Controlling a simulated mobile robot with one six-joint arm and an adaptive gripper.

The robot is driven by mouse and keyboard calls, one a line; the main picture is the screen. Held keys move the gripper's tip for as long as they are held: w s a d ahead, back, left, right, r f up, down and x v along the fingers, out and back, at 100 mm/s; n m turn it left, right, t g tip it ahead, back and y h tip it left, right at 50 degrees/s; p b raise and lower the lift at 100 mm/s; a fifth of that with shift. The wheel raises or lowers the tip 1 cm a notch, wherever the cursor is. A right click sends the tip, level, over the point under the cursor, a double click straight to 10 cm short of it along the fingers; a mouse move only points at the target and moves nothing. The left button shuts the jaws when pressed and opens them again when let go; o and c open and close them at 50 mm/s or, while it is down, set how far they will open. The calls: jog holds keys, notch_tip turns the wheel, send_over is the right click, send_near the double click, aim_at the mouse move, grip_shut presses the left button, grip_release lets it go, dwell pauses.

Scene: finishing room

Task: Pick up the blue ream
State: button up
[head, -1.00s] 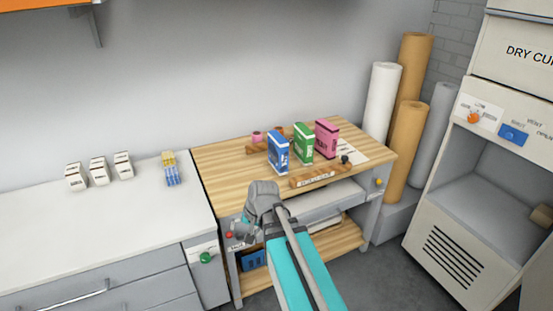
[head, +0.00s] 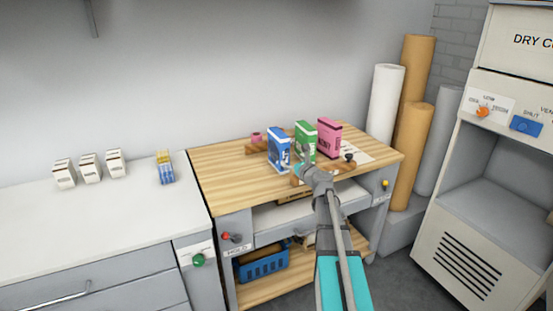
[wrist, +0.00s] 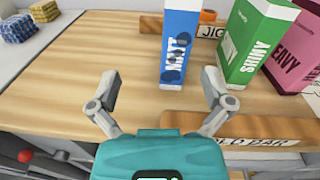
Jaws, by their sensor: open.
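The blue ream (head: 279,149) stands upright on the wooden bench top, leftmost of three reams. In the wrist view the blue ream (wrist: 179,45) stands a little beyond my fingertips, between their lines and right of centre. My gripper (wrist: 160,88) is open and empty, its two fingers spread apart. In the head view my gripper (head: 303,170) is at the bench's front edge, in front of the reams, partly hidden by my own wrist.
A green ream (head: 305,140) and a pink ream (head: 329,138) stand to the right of the blue one. A wooden bar (wrist: 245,130) with a label lies along the bench's front. The bench top (head: 215,165) is clear on the left.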

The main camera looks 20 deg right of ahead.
aim_at(286, 148)
jog(key=shift+d+m+h, duration=0.5)
jog(key=shift+d+m, duration=0.5)
jog(key=shift+d, duration=0.15)
jog(key=shift+w, duration=0.15)
jog(key=shift+w+a, duration=0.2)
jog(key=shift+w, duration=4.05)
jog(key=shift+w+a+f, duration=0.1)
jog(key=shift+w, duration=2.5)
jog(key=c, duration=1.3)
